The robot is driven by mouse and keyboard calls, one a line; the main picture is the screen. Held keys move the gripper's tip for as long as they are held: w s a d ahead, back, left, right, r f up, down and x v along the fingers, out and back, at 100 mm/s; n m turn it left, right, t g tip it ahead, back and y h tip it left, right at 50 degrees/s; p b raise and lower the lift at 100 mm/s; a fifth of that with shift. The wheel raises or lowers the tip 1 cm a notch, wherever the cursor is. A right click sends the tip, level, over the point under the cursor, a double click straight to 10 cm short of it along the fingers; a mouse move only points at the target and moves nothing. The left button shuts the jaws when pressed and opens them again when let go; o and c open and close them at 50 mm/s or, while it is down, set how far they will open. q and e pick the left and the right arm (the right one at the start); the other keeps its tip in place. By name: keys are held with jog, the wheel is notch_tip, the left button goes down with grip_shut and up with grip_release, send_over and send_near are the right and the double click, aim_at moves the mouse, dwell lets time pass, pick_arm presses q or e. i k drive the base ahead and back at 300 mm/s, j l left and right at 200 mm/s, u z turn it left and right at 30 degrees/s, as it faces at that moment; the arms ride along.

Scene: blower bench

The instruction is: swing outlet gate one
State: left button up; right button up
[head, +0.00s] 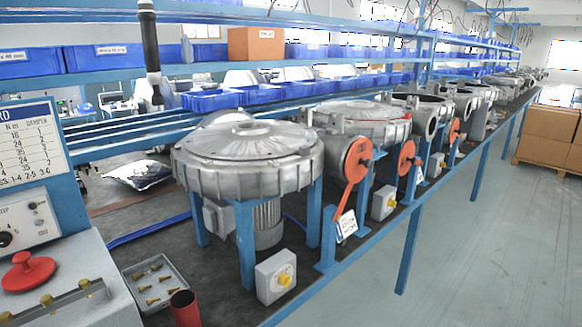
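The nearest blower (247,160) is a grey finned round housing on blue legs. At its right side, an outlet ends in an orange round gate plate (357,160) with a dark knob at its right edge. This appears to be outlet gate one, though no number is readable on it. An orange strip (347,196) runs from the plate down to a white tag (346,224), which hangs by a blue bracket. The plate covers the outlet mouth as seen from here. Neither of my grippers is in view.
More blowers with orange gates (406,157) line the bench to the right. A switch box (275,277) with a yellow knob, a screw tray (158,285) and a red cup (185,308) sit in front. A dark tool (149,45) hangs at upper left.

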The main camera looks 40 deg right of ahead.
aim_at(359, 160)
jog(key=z, duration=1.85)
